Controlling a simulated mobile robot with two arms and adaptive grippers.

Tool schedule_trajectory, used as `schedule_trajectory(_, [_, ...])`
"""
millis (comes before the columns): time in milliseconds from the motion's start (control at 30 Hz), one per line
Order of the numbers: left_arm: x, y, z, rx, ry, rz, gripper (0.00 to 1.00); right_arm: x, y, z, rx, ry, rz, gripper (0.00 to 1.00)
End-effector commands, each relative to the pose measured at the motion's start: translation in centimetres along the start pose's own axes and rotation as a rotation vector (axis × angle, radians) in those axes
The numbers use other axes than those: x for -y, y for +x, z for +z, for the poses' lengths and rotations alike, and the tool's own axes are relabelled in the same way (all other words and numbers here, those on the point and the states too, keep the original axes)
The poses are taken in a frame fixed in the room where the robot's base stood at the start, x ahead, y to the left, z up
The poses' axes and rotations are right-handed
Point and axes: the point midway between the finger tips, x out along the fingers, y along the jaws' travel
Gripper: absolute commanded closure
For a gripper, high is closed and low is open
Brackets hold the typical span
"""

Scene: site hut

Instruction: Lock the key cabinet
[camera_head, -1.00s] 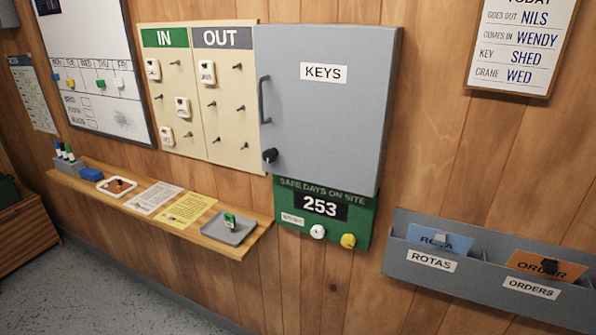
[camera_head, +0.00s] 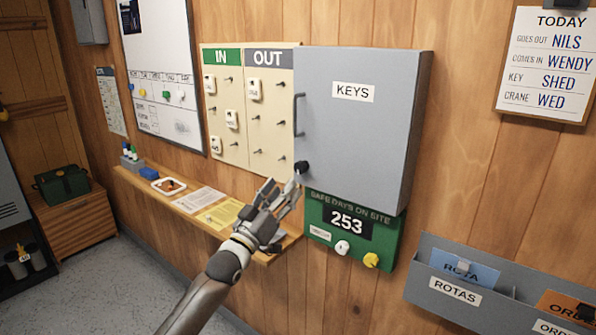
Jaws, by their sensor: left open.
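The grey key cabinet (camera_head: 365,135) marked KEYS hangs on the wood wall with its door closed. Its bar handle (camera_head: 298,115) is on the door's left edge. A black round lock knob (camera_head: 301,167) sits below the handle near the door's lower left corner. My left gripper (camera_head: 283,186) is open, with its fingers pointing up just below and left of the knob; I cannot tell whether they touch it. The gripper hides the grey tray and green-tagged key at the shelf's right end. My right gripper is not in view.
A narrow wooden shelf (camera_head: 150,190) runs below the IN/OUT board (camera_head: 240,140), bearing papers and an orange-and-white dish. A green SAFE DAYS sign (camera_head: 390,240) with a white and a yellow knob sits under the cabinet. A grey ROTAS rack (camera_head: 418,270) is at lower right.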

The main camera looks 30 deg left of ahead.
Motion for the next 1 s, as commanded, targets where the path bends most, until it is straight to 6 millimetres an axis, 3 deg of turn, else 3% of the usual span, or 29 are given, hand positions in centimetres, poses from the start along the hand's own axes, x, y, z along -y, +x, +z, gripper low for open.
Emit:
schedule_trajectory(300, [0.0, 5.0, -0.2, 0.000, 0.002, 0.000, 0.49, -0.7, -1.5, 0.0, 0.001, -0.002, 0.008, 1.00])
schedule_trajectory(500, [0.0, 6.9, 0.0, 0.001, 0.002, 0.000, 0.49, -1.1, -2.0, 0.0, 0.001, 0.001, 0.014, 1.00])
schedule_trajectory(933, [0.0, 7.6, 0.1, 0.002, 0.002, 0.000, 0.49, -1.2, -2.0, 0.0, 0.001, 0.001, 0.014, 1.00])
schedule_trajectory(1000, [0.0, 7.6, 0.1, 0.002, 0.002, 0.000, 0.56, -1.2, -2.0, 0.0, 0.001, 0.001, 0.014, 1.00])
